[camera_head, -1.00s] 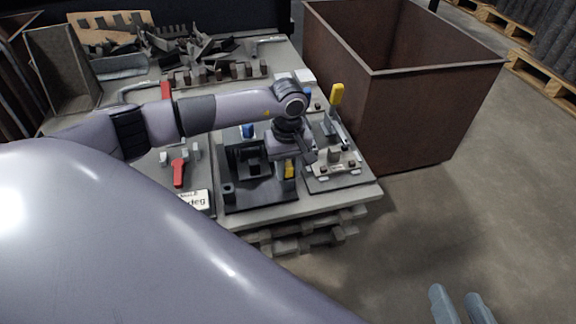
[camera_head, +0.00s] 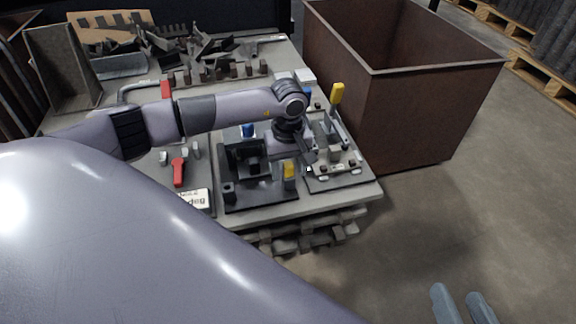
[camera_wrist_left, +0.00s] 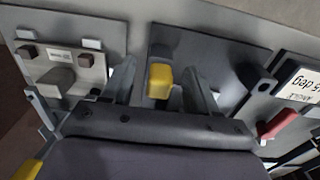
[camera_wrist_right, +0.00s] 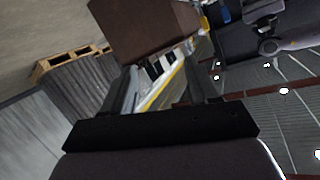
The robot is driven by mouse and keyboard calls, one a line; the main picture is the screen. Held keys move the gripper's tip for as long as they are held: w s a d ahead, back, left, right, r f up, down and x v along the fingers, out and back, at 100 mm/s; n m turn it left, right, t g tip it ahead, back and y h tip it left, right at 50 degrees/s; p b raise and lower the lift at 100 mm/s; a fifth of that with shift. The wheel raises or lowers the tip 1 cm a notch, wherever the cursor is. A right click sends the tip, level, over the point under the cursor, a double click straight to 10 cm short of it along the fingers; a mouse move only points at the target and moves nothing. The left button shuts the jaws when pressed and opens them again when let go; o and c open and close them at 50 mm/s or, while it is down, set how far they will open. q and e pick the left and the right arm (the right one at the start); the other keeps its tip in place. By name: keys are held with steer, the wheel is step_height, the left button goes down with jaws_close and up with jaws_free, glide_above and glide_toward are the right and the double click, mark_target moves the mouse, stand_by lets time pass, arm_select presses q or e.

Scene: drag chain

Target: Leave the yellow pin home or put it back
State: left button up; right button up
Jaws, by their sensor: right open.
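The yellow pin (camera_head: 289,169) stands at the front right of the dark fixture plate (camera_head: 262,199); how deep it sits cannot be told. In the left wrist view its yellow top (camera_wrist_left: 159,80) shows between the two fingers. My left gripper (camera_head: 307,152) is beside and behind the pin in the head view. The left wrist view shows its fingers (camera_wrist_left: 160,68) spread, with a gap on both sides of the pin. My right gripper (camera_head: 457,291) is open and empty over the floor at the lower right, far from the fixtures.
A plate with a tall yellow handle (camera_head: 337,93) is to the right. A plate with a red handle (camera_head: 179,172) and an angle label (camera_head: 196,199) is to the left. Loose metal parts lie at the back. A large rusty bin (camera_head: 420,115) stands right of the table.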

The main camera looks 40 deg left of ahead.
arm_select(q)
steer(key=shift+f, duration=0.35)
arm_select(e)
steer(key=shift+s+a+f, duration=0.1)
steer(key=shift+a+f, duration=0.1)
steer(key=shift+f, duration=0.9)
arm_select(q)
steer(key=shift+w+r+p, duration=0.1)
steer(key=shift+r+p, duration=0.2)
steer(key=shift+r, duration=0.25)
step_height(320, 180, up, 7)
steer(key=p, duration=0.3)
steer(key=shift+f, duration=0.1)
arm_select(e)
steer(key=r, duration=0.4)
steer(key=shift+d, duration=0.4)
